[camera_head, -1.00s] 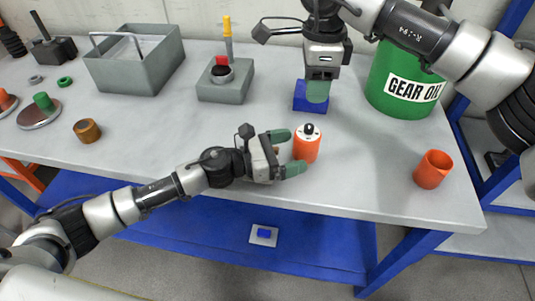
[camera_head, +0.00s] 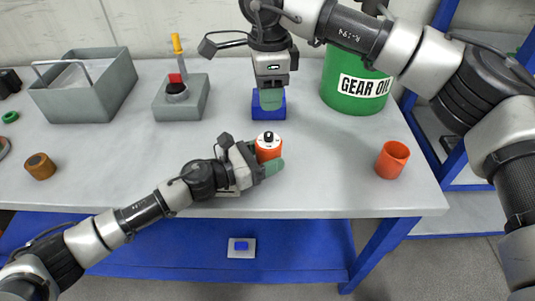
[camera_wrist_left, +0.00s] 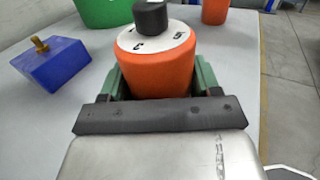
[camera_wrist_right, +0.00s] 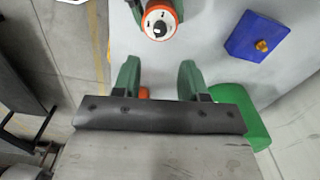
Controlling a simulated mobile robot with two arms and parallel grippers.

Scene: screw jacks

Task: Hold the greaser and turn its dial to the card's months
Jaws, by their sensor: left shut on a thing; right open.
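The greaser (camera_head: 268,150) is an orange cylinder with a white dial face and a black knob on top. It stands upright on the table. My left gripper (camera_head: 266,160) is shut on its sides; the left wrist view shows the orange body (camera_wrist_left: 158,70) between the green fingers. In the right wrist view the dial (camera_wrist_right: 159,23) shows from above, with black marks and the black knob; the marks are too small to read surely. My right gripper (camera_wrist_right: 164,80) is open and empty, above the table behind the greaser in the head view. I cannot make out a card with months.
A blue block (camera_head: 255,104) with a brass fitting (camera_wrist_right: 262,45) stands behind the greaser. A green gear oil drum (camera_head: 350,85) and an orange cup (camera_head: 392,160) are to the right. A grey block (camera_head: 181,100), a grey bin (camera_head: 85,90) and a brown ring (camera_head: 40,166) are to the left.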

